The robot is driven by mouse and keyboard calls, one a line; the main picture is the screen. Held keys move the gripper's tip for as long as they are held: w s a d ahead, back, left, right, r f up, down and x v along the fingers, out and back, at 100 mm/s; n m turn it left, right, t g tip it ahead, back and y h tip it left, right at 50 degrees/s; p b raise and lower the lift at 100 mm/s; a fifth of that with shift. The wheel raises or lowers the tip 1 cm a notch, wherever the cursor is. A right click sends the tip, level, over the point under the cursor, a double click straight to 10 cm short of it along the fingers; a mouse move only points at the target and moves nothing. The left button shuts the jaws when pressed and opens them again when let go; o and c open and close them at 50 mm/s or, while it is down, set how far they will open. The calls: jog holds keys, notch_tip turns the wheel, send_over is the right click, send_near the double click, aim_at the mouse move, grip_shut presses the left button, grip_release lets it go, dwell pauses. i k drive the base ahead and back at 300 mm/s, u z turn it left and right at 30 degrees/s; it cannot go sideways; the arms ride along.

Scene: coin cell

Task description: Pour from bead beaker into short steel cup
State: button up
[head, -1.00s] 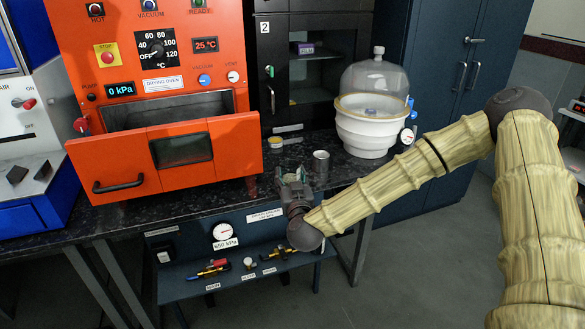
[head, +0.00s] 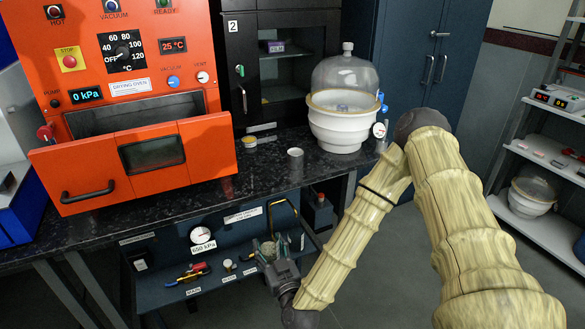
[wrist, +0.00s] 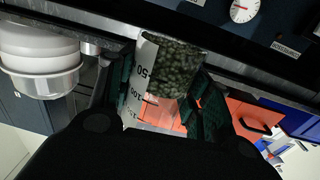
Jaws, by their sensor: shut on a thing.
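The short steel cup (head: 295,160) stands upright on the dark bench, left of the white vacuum desiccator. My gripper (head: 274,246) is in front of and below the bench edge in the picture, before the blue lower panel. It is shut on the bead beaker (head: 268,247), which is small and partly hidden in the head view. In the wrist view the clear beaker (wrist: 170,75) sits between both fingers, with dark greenish beads (wrist: 178,66) gathered at one end and a white graduated scale. The wrist picture looks turned over. I cannot clearly make out the cup there.
The white desiccator (head: 340,125) with a clear dome stands right of the cup. The orange oven (head: 135,100) has its drawer pulled out over the bench at left. A small yellowish dish (head: 250,141) lies behind the cup. Bench (head: 235,198) in front of the cup is clear.

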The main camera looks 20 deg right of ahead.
aim_at(295, 156)
jog(key=z, duration=2.85)
jog(key=k, duration=0.8)
jog(key=u, duration=1.8)
jog(key=i, duration=0.55)
jog(key=z, duration=0.05)
